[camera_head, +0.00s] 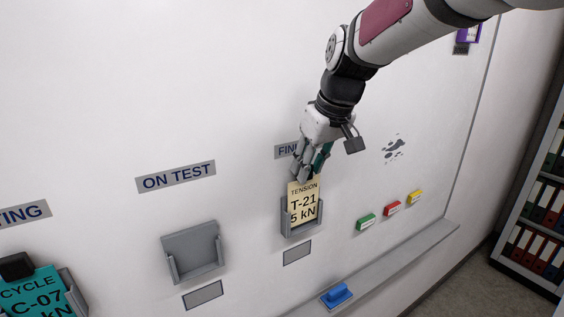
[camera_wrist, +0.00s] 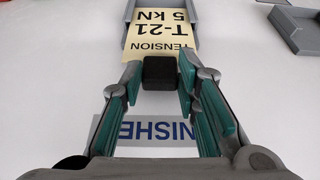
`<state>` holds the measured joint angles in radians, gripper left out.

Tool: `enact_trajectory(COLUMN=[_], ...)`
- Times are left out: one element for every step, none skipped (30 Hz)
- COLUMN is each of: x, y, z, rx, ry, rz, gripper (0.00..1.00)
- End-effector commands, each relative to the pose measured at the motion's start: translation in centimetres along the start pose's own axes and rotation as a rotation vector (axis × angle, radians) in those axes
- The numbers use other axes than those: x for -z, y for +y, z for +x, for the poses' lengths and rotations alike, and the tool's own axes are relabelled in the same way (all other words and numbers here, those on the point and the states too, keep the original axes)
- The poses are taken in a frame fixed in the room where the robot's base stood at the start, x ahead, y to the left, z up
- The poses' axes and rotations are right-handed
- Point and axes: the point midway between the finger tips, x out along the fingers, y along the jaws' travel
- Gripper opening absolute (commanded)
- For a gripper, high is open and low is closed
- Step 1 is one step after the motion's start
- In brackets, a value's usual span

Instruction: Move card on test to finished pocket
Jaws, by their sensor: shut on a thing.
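The cream card (camera_head: 303,203), marked TENSION T-21 5 kN, sits with its lower part in the grey pocket (camera_head: 301,230) under the partly hidden FINISHED label (camera_head: 284,151). My gripper (camera_head: 304,178) is at the card's top edge, shut on it. In the wrist view my gripper's fingers (camera_wrist: 160,75) close on a black block (camera_wrist: 159,73) at the card's top, and the card (camera_wrist: 165,38) reaches into the pocket (camera_wrist: 131,10). The grey pocket (camera_head: 192,252) under the ON TEST label (camera_head: 176,176) is empty.
A teal card (camera_head: 35,293) marked CYCLE C-07 stands in a pocket at the lower left. Green (camera_head: 366,222), red (camera_head: 392,208) and yellow (camera_head: 415,197) blocks are on the board at right. A blue eraser-like thing (camera_head: 337,295) lies on the ledge (camera_head: 400,262). A binder shelf (camera_head: 535,215) stands far right.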

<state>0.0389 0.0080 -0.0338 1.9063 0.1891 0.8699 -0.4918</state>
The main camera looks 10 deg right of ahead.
Motion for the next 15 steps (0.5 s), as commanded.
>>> enact_trajectory(x=[-0.1,-0.1,-0.1,-0.1,-0.2,-0.2,-0.2,-0.3,-0.3,-0.3,-0.4,-0.4,-0.5,-0.5,-0.5], y=[0.0,0.0,0.0,0.0,0.0,0.0,0.0,0.0,0.0,0.0,0.0,0.0,0.0,0.0,0.0], z=[0.2,0.2,0.3,0.4,0.5,0.6,0.7,0.7,0.8,0.9,1.0,1.1,1.2,1.2,1.3], rx=[0.0,0.0,0.0,0.0,0.0,0.0,0.0,0.0,0.0,0.0,0.0,0.0,0.0,0.0,0.0], ry=[0.0,0.0,0.0,0.0,0.0,0.0,0.0,0.0,0.0,0.0,0.0,0.0,0.0,0.0,0.0], rz=[0.0,0.0,0.0,0.0,0.0,0.0,0.0,0.0,0.0,0.0,0.0,0.0,0.0,0.0,0.0], gripper=[0.04,0.04,0.04,0.04,0.04,0.04,0.04,0.04,0.04,0.04,0.04,0.04,0.04,0.04,0.04])
